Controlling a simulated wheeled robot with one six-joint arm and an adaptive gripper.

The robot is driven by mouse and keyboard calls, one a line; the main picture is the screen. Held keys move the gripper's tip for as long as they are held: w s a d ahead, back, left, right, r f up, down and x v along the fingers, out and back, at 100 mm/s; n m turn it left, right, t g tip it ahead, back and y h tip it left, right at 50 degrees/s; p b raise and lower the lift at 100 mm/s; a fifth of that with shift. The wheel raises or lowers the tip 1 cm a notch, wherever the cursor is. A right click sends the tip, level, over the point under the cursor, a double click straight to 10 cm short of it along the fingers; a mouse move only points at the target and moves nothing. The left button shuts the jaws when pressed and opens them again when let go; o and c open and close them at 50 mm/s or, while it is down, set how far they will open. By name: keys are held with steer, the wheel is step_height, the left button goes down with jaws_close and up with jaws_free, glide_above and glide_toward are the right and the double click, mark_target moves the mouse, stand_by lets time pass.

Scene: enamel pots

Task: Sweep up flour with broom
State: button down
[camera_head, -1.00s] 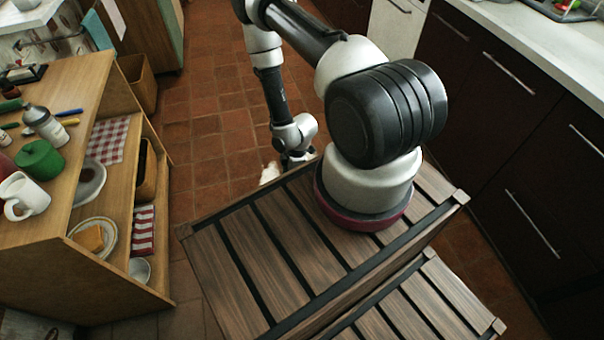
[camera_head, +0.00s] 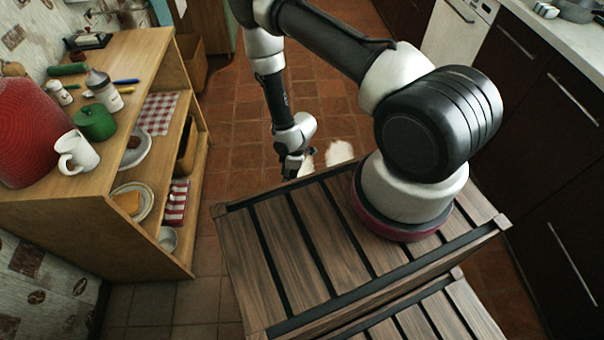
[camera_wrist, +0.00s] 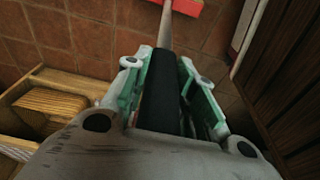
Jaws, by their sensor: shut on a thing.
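White flour lies on the tiled floor in two patches in the head view, one larger patch (camera_head: 340,150) and one smaller patch (camera_head: 307,164) close to the right of my gripper (camera_head: 292,168). In the wrist view my gripper (camera_wrist: 165,90) has green-lined fingers shut around the dark grip of the broom handle (camera_wrist: 158,95). The pale shaft runs away toward the top of the picture. A red piece (camera_wrist: 187,7) shows at the top edge there, likely the broom head, mostly cut off. The broom cannot be made out in the head view.
A wooden shelf unit (camera_head: 185,230) stands at the left with a green pot (camera_head: 95,122), a white mug (camera_head: 76,153) and dishes. Dark cabinets (camera_head: 540,150) line the right. Brown tiled floor (camera_head: 240,140) is open between shelf and gripper.

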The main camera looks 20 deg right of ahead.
steer(key=r, duration=0.1)
steer(key=a+r, duration=0.2)
steer(key=r, duration=0.1)
steer(key=shift+w+a, duration=0.1)
steer(key=shift+w, duration=0.3)
stand_by(0.9)
